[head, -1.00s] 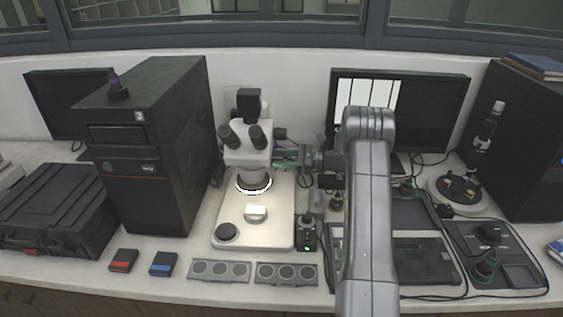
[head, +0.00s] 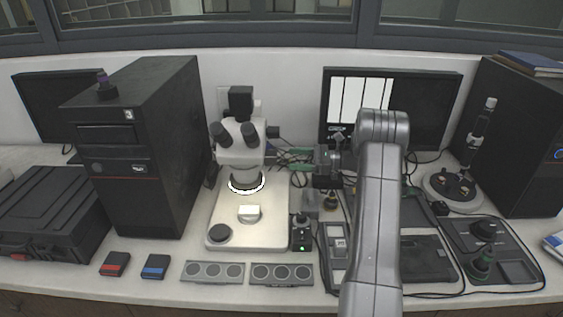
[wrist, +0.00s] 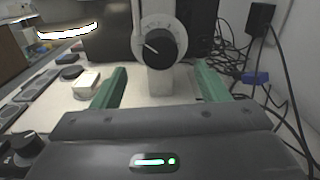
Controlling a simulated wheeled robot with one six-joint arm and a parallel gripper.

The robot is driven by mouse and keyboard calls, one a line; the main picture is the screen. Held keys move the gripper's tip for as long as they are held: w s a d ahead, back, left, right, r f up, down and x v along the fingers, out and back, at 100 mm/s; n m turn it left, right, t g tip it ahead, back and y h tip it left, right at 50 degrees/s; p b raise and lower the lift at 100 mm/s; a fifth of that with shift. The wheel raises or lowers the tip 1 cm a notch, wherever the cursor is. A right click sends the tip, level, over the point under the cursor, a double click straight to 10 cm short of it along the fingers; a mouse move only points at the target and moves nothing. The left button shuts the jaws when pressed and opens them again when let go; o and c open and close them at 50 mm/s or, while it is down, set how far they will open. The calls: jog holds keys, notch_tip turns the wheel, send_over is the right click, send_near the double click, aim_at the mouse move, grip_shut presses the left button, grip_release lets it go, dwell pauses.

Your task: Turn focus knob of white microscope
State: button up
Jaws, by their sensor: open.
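The white microscope (head: 240,150) stands on its pale base (head: 262,232) left of centre in the head view, its ring light lit. In the wrist view its black focus knob (wrist: 160,47), with a white pointer line and a pale dial behind, sits on the white column, ahead of my gripper. My gripper (wrist: 165,82) is open, with one green finger on either side below the knob and nothing between them. The knob is beyond the fingertips, apparently not touched. In the head view my gripper (head: 290,158) is right of the microscope column; the knob is hard to make out there.
A black tower case (head: 145,150) stands left of the microscope. A small control box with a green light (head: 301,235) sits right of the base. Cables and a blue connector (wrist: 255,77) are on the right in the wrist view. Monitor (head: 420,110) stands behind my arm.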

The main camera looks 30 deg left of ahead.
aim_at(275, 158)
jog(key=v, duration=0.6)
jog(key=shift+d+b, duration=0.2)
jog(key=shift+b, duration=0.25)
dwell(0.5)
jog(key=p+x, duration=0.3)
jog(key=x, duration=1.1)
jog(key=shift+r, duration=0.1)
